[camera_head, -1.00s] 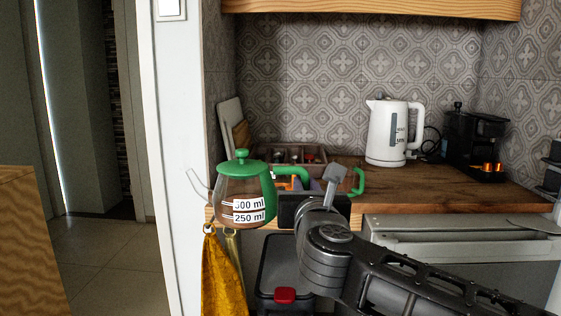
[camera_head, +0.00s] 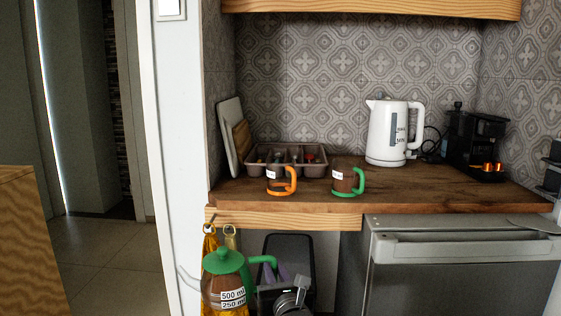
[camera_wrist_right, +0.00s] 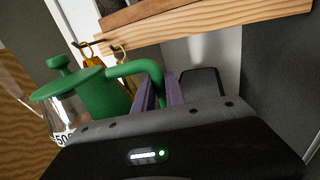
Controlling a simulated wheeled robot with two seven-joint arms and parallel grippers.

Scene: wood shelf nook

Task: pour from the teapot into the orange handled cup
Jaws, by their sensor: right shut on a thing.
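The teapot (camera_head: 223,283) has a clear body, a green lid and handle, and white volume labels. It hangs upright below the counter's front edge in the head view; it also shows in the right wrist view (camera_wrist_right: 95,98). My right gripper (camera_head: 277,276) is shut on its green handle; its purple fingers (camera_wrist_right: 160,92) show in the wrist view. The orange handled cup (camera_head: 278,183) stands upright on the counter, above and right of the teapot in the picture. A green handled cup (camera_head: 345,182) stands to its right. My left gripper is not in view.
The wooden counter (camera_head: 420,190) has bare room right of the cups. A divided tray (camera_head: 315,168) is behind them. A white kettle (camera_head: 388,135) and a black coffee machine (camera_head: 470,145) stand farther back. Yellow cloth (camera_head: 210,243) hangs below the counter edge, behind the teapot.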

